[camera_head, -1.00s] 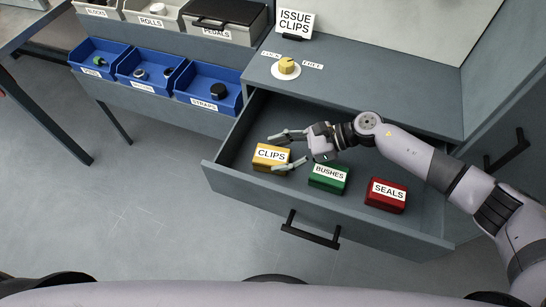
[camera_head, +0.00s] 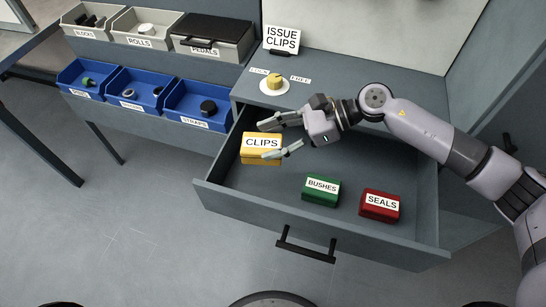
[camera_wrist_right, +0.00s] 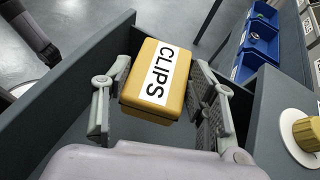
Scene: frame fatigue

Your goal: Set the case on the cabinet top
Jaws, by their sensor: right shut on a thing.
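The yellow case labelled CLIPS (camera_head: 261,158) is between the fingers of my right gripper (camera_head: 267,140), which is shut on it. It appears raised above the floor of the open drawer (camera_head: 240,197), near the drawer's left end. In the right wrist view the case (camera_wrist_right: 136,90) sits label up between the two fingers of the gripper (camera_wrist_right: 155,90). The cabinet top (camera_head: 340,92) is the grey surface behind the drawer, with an ISSUE CLIPS sign (camera_head: 282,39) at its back left. My left gripper is not in view.
A green BUSHES case (camera_head: 321,196) and a red SEALS case (camera_head: 380,211) stand in the drawer. A yellow knob (camera_head: 275,79) on a white disc sits at the cabinet top's left. Blue bins (camera_head: 135,106) stand at left. The cabinet top's middle looks clear.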

